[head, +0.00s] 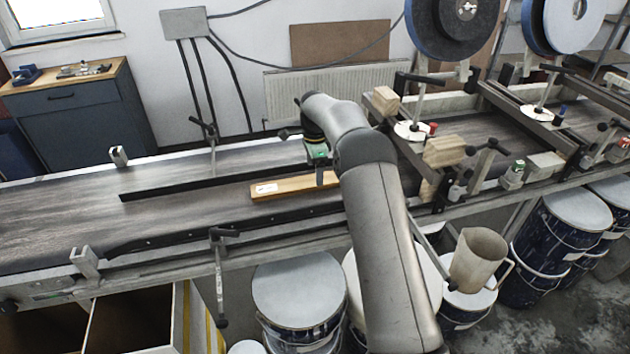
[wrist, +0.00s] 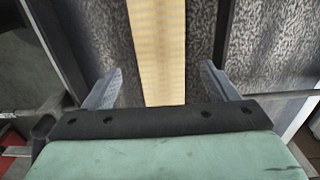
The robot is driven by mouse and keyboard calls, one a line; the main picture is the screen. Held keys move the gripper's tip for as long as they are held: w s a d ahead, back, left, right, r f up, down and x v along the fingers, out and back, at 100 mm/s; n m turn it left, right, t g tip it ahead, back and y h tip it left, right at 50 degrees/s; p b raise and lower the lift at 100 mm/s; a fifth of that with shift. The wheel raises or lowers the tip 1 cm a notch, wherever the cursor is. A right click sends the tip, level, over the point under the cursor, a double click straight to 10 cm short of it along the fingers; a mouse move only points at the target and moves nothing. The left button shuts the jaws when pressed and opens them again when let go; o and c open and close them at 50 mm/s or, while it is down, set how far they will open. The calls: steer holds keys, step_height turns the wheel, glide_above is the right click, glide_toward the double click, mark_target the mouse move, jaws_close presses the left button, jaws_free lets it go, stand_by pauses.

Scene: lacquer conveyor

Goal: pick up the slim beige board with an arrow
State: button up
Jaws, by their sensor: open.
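The slim beige board (head: 290,187) lies flat on the conveyor, with a white label at its left end; I cannot make out an arrow on it. Its right part is hidden behind my arm in the head view. In the wrist view the board (wrist: 158,50) runs lengthwise up the picture, between the two fingers. My gripper (wrist: 160,85) is open, with one finger on each side of the board and a gap on both sides. Whether the fingertips are at board height I cannot tell.
The conveyor (head: 60,219) has dark guide rails, a rear one (head: 200,186) and a front one (head: 165,240), either side of the board. A roller machine (head: 445,150) stands over the belt at right. The belt's left is clear.

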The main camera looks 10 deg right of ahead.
steer(key=shift+w+f+p, duration=0.1)
steer(key=shift+f+p, duration=0.45)
steer(key=shift+f, duration=1.35)
steer(key=c, duration=1.3)
steer(key=shift+r, duration=0.1)
